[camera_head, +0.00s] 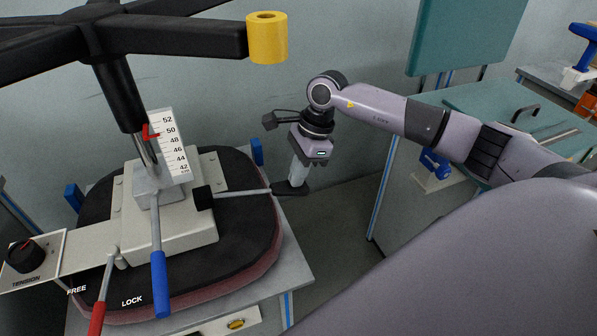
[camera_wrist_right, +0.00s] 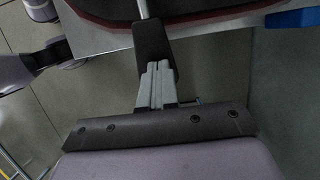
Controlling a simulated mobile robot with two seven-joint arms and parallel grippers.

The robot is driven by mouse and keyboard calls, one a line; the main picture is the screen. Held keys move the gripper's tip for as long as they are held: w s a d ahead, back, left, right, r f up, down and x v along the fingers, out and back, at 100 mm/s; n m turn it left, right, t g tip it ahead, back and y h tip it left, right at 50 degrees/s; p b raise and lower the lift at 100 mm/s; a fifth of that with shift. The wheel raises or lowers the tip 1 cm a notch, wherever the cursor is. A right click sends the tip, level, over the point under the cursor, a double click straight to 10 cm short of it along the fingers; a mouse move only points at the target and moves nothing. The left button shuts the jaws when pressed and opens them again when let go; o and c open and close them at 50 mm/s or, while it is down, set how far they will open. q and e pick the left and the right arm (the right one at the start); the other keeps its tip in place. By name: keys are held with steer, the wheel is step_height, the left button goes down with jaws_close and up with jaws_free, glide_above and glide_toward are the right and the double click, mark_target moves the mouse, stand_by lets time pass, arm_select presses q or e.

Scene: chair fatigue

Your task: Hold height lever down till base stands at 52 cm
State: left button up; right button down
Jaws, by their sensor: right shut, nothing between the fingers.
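An upturned chair base lies seat-down on a bench, its black column (camera_head: 120,90) rising to the star legs. A white height scale (camera_head: 168,148) marked 42 to 52 stands beside the column; its red pointer (camera_head: 150,131) is close to 50. A lever rod runs right from the mechanism to a flat black paddle (camera_head: 290,188), which also shows in the right wrist view (camera_wrist_right: 154,45). My right gripper (camera_head: 299,178) is shut, fingers pointing down, with its tips at the paddle; they seem to touch it. The fingers (camera_wrist_right: 157,82) overlap the paddle's end in the wrist view.
A blue-handled lever (camera_head: 160,285) and a red-handled lever (camera_head: 97,318) by the FREE and LOCK marks stick out in front. A tension knob (camera_head: 25,254) is at left. A yellow ring (camera_head: 267,38) caps one leg. Floor shows right of the bench.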

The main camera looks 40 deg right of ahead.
steer(key=p+v, duration=0.3)
steer(key=shift+a+r, duration=0.15)
steer(key=shift+r, duration=0.3)
steer(key=w+v, duration=0.1)
steer(key=v, duration=0.9)
steer(key=shift+s+p, duration=0.3)
steer(key=shift+s, duration=0.05)
steer(key=shift+r, duration=0.15)
steer(key=a+r+m+g+h+p, duration=0.1)
steer(key=a+r+m+h+p, duration=0.2)
steer(key=m+p, duration=0.7)
step_height(320, 180, up, 2)
steer(key=w+a+m, duration=0.1)
steer(key=m, duration=0.7)
steer(key=shift+r, duration=0.2)
step_height(320, 180, down, 14)
steer(key=shift+f, duration=0.1)
